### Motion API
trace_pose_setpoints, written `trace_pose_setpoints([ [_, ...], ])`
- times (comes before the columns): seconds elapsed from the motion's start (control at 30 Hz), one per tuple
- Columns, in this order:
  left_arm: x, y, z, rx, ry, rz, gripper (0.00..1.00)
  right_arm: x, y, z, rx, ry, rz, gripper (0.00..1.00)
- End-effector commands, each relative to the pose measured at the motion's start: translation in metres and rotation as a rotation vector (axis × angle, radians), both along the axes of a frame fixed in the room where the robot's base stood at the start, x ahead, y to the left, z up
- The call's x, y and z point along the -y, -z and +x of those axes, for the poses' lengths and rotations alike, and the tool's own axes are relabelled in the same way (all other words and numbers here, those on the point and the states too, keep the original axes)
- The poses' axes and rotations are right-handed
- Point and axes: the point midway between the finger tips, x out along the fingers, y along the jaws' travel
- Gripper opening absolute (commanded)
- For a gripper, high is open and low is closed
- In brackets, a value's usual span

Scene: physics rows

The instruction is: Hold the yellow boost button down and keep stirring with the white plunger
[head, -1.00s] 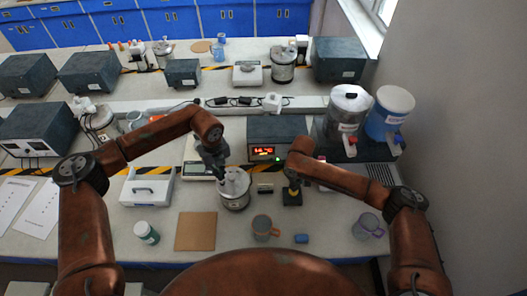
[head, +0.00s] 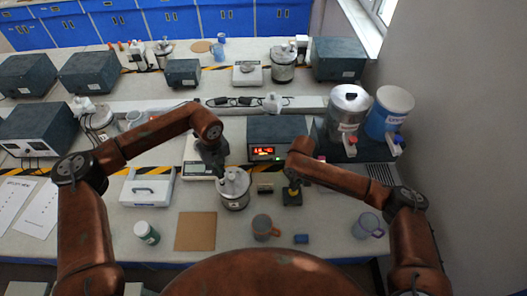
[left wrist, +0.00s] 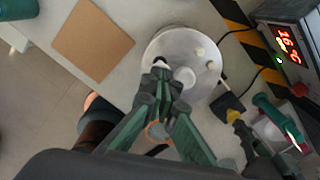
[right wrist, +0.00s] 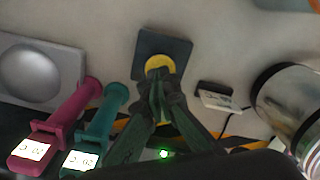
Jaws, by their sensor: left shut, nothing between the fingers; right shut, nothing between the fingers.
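The stirring vessel (head: 235,192) is a metal pot with a pale lid carrying white fittings. In the left wrist view a white plunger knob (left wrist: 185,77) stands on its lid (left wrist: 205,88). My left gripper (left wrist: 161,70) is shut and empty, with its tips beside the knob; I cannot tell whether they touch it. The yellow boost button (right wrist: 160,62) sits on a dark square base (right wrist: 174,46), also in the head view (head: 292,199). My right gripper (right wrist: 156,82) is shut and empty, its tips at the button and covering part of it. How far the button is pressed is unclear.
A control box (head: 278,130) with a lit red readout stands behind the vessel. A brown mug (head: 263,227), a blue block (head: 301,239) and a purple mug (head: 368,225) stand in front. A brown board (head: 195,231) lies left of the vessel.

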Motion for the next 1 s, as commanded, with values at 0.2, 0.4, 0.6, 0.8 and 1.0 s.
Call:
trace_pose_setpoints([
  [0.2, 0.000, -0.010, 0.000, 0.000, 0.000, 0.000, 0.00, 0.000, 0.000, 0.000, 0.000, 0.000, 0.000, 0.00],
  [0.4, 0.000, -0.010, 0.000, 0.000, 0.000, 0.000, 0.00, 0.000, 0.000, 0.000, 0.000, 0.000, 0.000, 0.00],
  [0.6, 0.000, -0.010, 0.000, 0.000, 0.000, 0.000, 0.00, 0.000, 0.002, 0.000, 0.000, 0.000, 0.000, 0.00],
  [0.8, 0.000, -0.010, 0.000, 0.000, 0.000, 0.000, 0.00, 0.000, 0.010, 0.000, -0.002, 0.000, 0.000, 0.00],
  [1.0, 0.000, -0.010, 0.000, 0.000, 0.000, 0.000, 0.00, 0.000, 0.017, 0.000, -0.001, 0.001, 0.000, 0.00],
])
